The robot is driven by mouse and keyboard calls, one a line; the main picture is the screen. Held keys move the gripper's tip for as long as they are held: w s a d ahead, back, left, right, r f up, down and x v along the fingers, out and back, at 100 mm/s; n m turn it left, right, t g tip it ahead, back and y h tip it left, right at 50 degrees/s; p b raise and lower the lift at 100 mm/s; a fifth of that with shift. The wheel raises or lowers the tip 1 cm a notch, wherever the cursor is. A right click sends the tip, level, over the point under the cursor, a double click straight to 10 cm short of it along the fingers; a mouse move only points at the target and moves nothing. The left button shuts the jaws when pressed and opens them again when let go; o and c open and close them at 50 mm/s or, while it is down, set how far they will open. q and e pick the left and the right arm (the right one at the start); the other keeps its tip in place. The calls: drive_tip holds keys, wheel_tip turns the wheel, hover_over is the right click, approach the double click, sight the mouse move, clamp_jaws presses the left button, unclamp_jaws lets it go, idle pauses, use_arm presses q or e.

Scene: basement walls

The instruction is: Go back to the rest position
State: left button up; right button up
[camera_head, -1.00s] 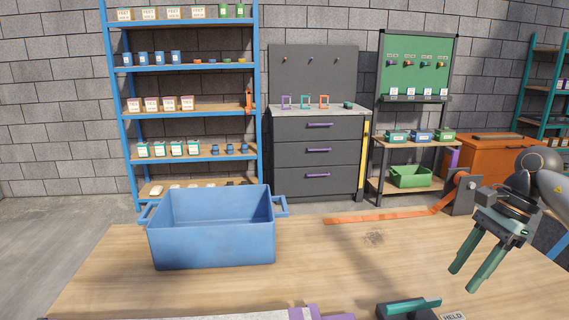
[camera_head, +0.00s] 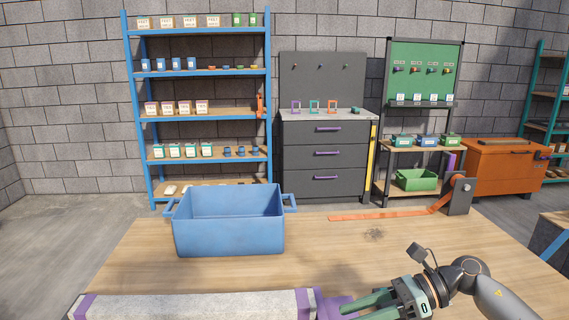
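My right gripper (camera_head: 352,313) is low at the bottom right of the head view, above the front of the wooden table (camera_head: 300,245). Its two green fingers point left and stand apart, with nothing visible between them. The lower finger is partly cut by the bottom edge of the picture. The fingertips are close to the purple piece (camera_head: 330,304) at the right end of a long grey wrapped object (camera_head: 195,306); I cannot tell whether they touch. My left gripper is not in view.
A blue open bin (camera_head: 228,233) stands on the table's left half. An orange strap (camera_head: 385,215) runs along the back edge to a dark bracket (camera_head: 460,195). The middle of the table is clear. Shelves (camera_head: 200,108) and a drawer cabinet (camera_head: 325,165) stand behind.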

drive_tip(key=a+r+m+t+y+p, duration=0.2)
drive_tip(key=a+m+t+y, duration=0.35)
drive_tip(key=m, duration=0.55)
drive_tip(key=s+d+f+m+t+h+p, duration=0.25)
drive_tip(key=f+m+t+h, duration=0.3)
drive_tip(key=m, duration=0.75)
drive_tip(key=s+d+f+m+t+h+p, duration=0.1)
drive_tip(key=d+f+m+t+h, duration=0.35)
drive_tip(key=m, duration=0.75)
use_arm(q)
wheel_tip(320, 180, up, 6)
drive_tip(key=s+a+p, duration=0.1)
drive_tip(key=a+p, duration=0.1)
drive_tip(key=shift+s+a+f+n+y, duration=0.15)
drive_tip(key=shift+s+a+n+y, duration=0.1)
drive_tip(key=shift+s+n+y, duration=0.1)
use_arm(e)
drive_tip(key=s+d+f+m+g+h, duration=0.2)
drive_tip(key=s+f+m+g+h, duration=0.4)
drive_tip(key=s+f+m, duration=0.6)
drive_tip(key=s+f, duration=0.2)
drive_tip(key=s, duration=0.2)
drive_tip(key=shift+s+f+m+h, duration=0.25)
drive_tip(key=shift+s+m+h, duration=0.1)
drive_tip(key=shift+m, duration=0.05)
